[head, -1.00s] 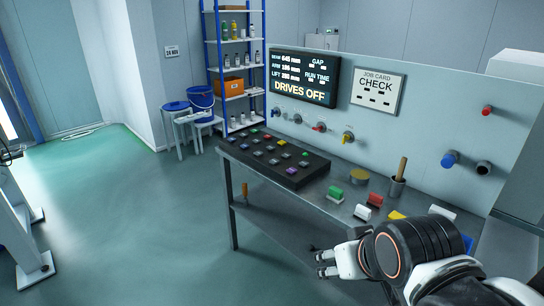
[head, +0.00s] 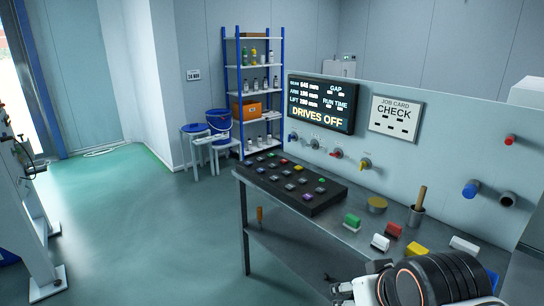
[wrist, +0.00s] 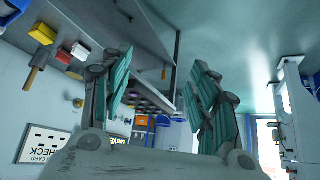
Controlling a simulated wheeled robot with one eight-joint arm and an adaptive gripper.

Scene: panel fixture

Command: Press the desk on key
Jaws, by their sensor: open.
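A black key panel (head: 300,192) lies on the left end of the grey bench, with rows of small coloured keys, among them red, yellow, green and purple ones. Key labels are too small to read, so I cannot tell which is the desk on key. The display (head: 321,103) behind reads "DRIVES OFF". My gripper (head: 337,287) is at the bottom of the head view, in front of the bench's front edge and apart from the panel. In the wrist view, which is upside down, my gripper (wrist: 160,70) has its fingers spread with nothing between them. The panel's keys (wrist: 150,103) show beyond the fingers.
Knobs and valves line the upright board, with a job card (head: 395,119) reading "CHECK".

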